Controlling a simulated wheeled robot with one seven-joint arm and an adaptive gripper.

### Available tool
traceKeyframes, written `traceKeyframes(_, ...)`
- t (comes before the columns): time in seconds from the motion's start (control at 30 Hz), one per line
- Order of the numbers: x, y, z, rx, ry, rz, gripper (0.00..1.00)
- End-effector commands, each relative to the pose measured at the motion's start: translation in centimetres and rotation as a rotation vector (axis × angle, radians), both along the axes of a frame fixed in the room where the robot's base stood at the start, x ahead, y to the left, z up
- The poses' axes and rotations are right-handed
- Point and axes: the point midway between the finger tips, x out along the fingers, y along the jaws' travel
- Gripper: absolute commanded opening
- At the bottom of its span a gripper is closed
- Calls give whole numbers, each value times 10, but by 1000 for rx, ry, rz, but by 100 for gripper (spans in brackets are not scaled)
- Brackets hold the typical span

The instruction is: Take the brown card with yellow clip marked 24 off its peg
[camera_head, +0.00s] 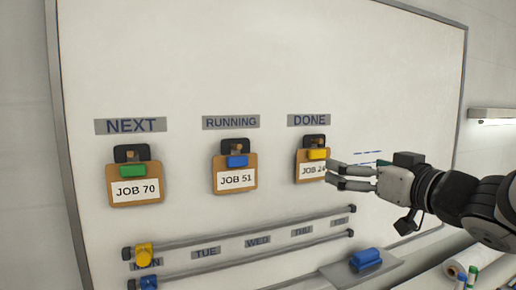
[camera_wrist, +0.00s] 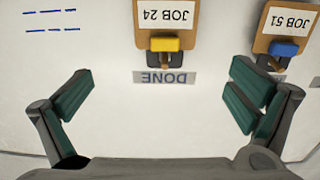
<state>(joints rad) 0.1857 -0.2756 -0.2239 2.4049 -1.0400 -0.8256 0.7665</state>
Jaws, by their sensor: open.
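The brown card with the yellow clip (camera_head: 311,168) reads JOB 24 and hangs on its dark peg plate under the DONE label. In the head view its right edge is partly hidden by my gripper. In the wrist view the same card (camera_wrist: 182,20) shows upside down near the top, with its yellow clip (camera_wrist: 165,44) nearest me. My gripper (camera_head: 330,174) is in front of the board at the card's right edge in the head view. In the wrist view its fingers (camera_wrist: 160,97) are wide apart with nothing between them; the card lies beyond them.
Brown cards JOB 70 (camera_head: 135,185) with a green clip and JOB 51 (camera_head: 235,178) with a blue clip hang to the left. Rails with yellow (camera_head: 144,256) and blue sliders run below. A blue eraser-like block (camera_head: 366,258) sits on the ledge, with rolls at the lower right.

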Motion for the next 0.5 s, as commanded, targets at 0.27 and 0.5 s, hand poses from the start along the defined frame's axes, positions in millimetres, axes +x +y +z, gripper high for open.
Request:
traceKeyframes(0.27,30,14,1,7,-6,31,100)
traceKeyframes(0.5,69,27,2,8,-8,29,100)
